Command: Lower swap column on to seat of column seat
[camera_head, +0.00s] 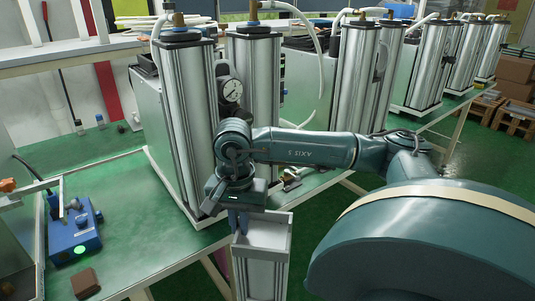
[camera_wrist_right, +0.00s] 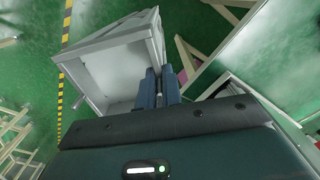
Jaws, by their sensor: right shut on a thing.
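The swap column (camera_head: 262,268) is a silver, square-section column with an open, hollow top. It hangs upright in front of the green bench in the head view, and its lower end is out of frame. My right gripper (camera_head: 238,222) is shut on the wall of its top rim, at the left side. In the right wrist view the fingers of the gripper (camera_wrist_right: 160,88) pinch the rim of the square opening (camera_wrist_right: 118,70), which shows a pale, empty inside. I cannot make out the column seat in either view. My left gripper is not in view.
Two tall silver columns (camera_head: 188,110) with a round gauge (camera_head: 231,90) stand on the green bench (camera_head: 125,185) behind my right arm. More columns (camera_head: 355,80) stand farther right. A blue box (camera_head: 74,232) and brown block (camera_head: 85,283) lie at left. Green floor shows at right.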

